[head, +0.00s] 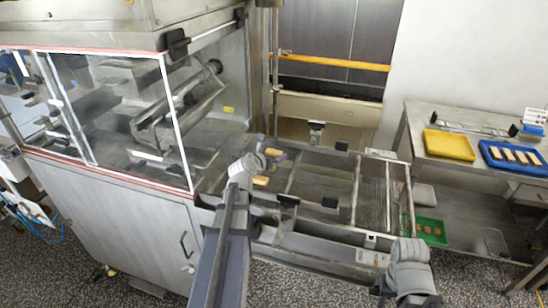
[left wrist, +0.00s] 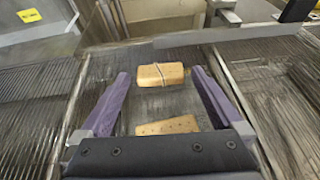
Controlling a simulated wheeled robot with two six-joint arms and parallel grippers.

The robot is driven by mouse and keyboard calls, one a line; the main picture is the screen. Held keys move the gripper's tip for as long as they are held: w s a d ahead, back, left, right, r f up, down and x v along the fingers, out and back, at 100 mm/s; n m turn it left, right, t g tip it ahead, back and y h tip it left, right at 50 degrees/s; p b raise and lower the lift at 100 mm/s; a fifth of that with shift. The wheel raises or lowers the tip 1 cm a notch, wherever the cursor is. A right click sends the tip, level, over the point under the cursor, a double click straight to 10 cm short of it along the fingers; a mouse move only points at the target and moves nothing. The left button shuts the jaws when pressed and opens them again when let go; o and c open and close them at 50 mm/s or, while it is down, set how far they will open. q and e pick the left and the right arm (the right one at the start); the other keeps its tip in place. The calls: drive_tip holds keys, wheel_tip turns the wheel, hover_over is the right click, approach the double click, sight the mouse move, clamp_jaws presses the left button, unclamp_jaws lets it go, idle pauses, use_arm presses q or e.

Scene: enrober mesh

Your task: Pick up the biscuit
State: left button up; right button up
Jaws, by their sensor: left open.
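In the left wrist view, a tan biscuit (left wrist: 160,75) with a thin pale line across it lies on the wire mesh belt, between the fingertips of my left gripper. A second tan biscuit (left wrist: 168,126) with small dark dots lies nearer the palm, its near edge hidden by the gripper body. My left gripper (left wrist: 159,77) is open, with a purple finger on each side and a gap to the far biscuit. In the head view, my left gripper (head: 273,160) is over the belt by the enrober's outlet, and one biscuit (head: 261,181) shows beside it. My right gripper's fingers are not visible.
The glass-sided enrober cabinet (head: 110,110) stands at the left. Metal rails frame the mesh belt (head: 325,185). A yellow tray (head: 449,145) and a blue tray (head: 510,157) with biscuits are on the right-hand table. A green tray (head: 431,231) with biscuits sits lower.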

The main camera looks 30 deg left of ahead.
use_arm(q)
drive_tip(key=shift+w, duration=0.2)
drive_tip(key=c, duration=0.9)
wheel_tip(320, 180, up, 10)
drive_tip(key=p, duration=1)
